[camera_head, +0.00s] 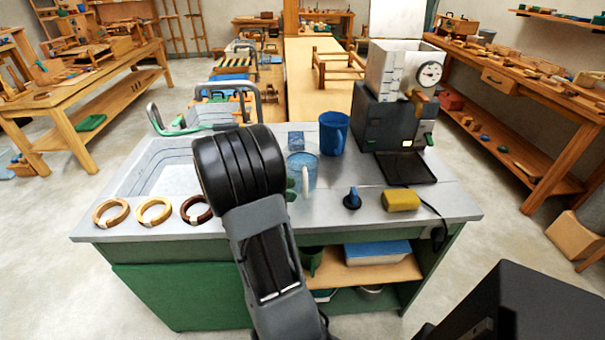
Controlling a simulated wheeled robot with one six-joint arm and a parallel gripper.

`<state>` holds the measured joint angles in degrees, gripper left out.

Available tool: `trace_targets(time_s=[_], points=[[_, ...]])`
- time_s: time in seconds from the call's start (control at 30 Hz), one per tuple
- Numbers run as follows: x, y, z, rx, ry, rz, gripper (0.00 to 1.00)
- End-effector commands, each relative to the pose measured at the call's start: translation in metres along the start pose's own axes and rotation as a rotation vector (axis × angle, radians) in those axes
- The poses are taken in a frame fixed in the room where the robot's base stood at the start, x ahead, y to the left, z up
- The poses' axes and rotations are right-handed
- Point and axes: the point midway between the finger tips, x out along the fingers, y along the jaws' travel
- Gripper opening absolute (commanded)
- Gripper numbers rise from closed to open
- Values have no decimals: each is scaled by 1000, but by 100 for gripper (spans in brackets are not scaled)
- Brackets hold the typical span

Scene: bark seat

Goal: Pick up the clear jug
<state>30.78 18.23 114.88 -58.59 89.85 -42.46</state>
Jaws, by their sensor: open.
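A clear, faintly blue jug (302,162) stands upright on the grey worktop, near the middle. Its pale handle faces the front. My arm rises from the bottom of the view, and its thick black joint is just left of the jug, covering part of the worktop. My gripper cannot be made out; it is hidden behind the arm or out of view. I cannot tell how far it is from the jug.
A blue jug (333,134) stands behind the clear one. A dark machine (391,118) is at the back right. A yellow sponge (401,200) and a blue-knobbed item (352,200) lie in front right. Wooden rings (154,211) line the front left, beside a sink (165,160).

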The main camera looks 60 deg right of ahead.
Motion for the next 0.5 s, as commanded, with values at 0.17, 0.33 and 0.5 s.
trace_targets(time_s=[0.17, 0.33, 0.5], points=[[14, 0, 0, 0, -1, -2, 45], [38, 0, -1, 1, 0, -2, 45], [51, 0, -1, 1, 0, 0, 45]])
